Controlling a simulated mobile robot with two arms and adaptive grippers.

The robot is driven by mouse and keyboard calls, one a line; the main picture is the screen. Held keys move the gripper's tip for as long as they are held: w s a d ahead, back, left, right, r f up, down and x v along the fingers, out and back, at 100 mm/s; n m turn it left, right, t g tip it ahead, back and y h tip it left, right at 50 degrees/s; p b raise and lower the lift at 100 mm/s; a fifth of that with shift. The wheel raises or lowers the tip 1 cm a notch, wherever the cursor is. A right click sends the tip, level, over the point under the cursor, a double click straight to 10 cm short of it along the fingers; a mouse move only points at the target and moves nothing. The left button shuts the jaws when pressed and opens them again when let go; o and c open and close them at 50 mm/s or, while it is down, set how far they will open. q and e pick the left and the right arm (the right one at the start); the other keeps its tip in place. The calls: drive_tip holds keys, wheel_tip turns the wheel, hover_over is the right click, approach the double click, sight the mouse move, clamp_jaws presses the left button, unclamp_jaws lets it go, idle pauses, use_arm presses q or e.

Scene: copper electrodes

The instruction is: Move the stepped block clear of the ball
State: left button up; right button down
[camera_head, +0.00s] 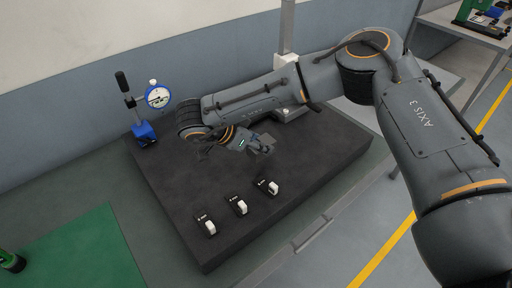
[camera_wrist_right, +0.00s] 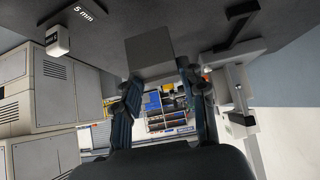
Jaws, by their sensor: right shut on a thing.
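My right gripper (camera_head: 262,146) is low over the dark plate (camera_head: 190,190), left of the gauge stand's base. In the right wrist view the fingers (camera_wrist_right: 159,76) are shut on a plain grey block (camera_wrist_right: 150,52), apparently the stepped block. Its steps cannot be made out, and I cannot tell whether it touches the plate. In the head view the gripper mostly hides this block. I cannot make out a ball in either view. My left gripper is not in view.
Three small white blocks with black labels, one of them here (camera_head: 239,207), stand near the plate's front edge. A dial indicator (camera_head: 158,97) on a blue base (camera_head: 145,133) stands at the back left. A gauge column (camera_head: 287,28) rises behind my arm. The plate's left middle is clear.

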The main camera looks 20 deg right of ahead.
sight(256, 152)
drive_tip(key=shift+w+a+f, duration=0.2)
drive_tip(key=shift+w+f, duration=0.2)
drive_tip(key=shift+f, duration=0.05)
wheel_tip(256, 152, down, 3)
drive_tip(key=shift+r+p, duration=0.1)
drive_tip(key=shift+p, duration=0.3)
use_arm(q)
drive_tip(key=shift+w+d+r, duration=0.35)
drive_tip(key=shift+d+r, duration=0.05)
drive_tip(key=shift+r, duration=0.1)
use_arm(e)
drive_tip(key=shift+f, duration=0.2)
drive_tip(key=c, duration=0.8)
unclamp_jaws()
drive_tip(key=shift+s, duration=0.1)
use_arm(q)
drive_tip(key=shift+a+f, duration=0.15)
use_arm(e)
drive_tip(key=shift+o, duration=0.2)
